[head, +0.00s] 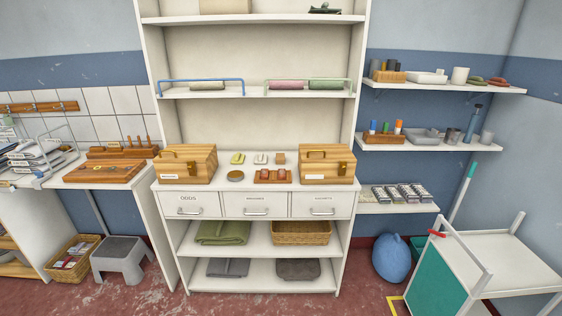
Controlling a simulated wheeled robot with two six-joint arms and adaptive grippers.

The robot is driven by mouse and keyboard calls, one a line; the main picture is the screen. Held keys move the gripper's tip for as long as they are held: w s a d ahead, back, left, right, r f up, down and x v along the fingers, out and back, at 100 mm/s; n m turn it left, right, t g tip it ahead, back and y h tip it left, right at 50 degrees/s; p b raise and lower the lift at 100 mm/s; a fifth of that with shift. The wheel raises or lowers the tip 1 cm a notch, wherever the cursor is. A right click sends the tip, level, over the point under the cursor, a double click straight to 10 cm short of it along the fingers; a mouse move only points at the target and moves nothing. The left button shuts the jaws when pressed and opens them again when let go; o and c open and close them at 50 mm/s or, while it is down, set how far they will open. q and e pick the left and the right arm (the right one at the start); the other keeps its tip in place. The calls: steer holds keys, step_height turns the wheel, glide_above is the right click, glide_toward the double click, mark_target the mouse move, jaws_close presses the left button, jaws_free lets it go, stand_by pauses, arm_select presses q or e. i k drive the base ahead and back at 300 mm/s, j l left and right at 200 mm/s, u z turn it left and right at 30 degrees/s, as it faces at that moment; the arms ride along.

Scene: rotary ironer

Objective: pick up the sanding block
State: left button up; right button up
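I cannot tell for certain which thing is the sanding block. A small tan block (279,159) stands on the white cabinet's worktop (211,180), between two wooden boxes; it may be the sanding block. Beside it lie a small whitish piece (261,158) and a yellow piece (237,158). In front of them are a round brown item (235,176) and a wooden tray (257,177) with reddish pieces. Neither of my grippers is in view.
The wooden boxes, left (186,163) and right (327,166), flank the small items. Shut drawers (256,204) are below. A grey step stool (120,254) and basket (72,258) stand left; a blue round bag (391,258) and white cart (500,260) stand right.

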mark_target(280, 158)
steer(key=i+j+z, duration=0.4)
steer(key=j, duration=0.15)
steer(key=i+j+z, duration=0.1)
steer(key=j+z, duration=0.15)
steer(key=i+j+z, duration=0.2)
steer(key=j, duration=0.2)
steer(key=j+z, duration=0.2)
steer(key=j, duration=0.15)
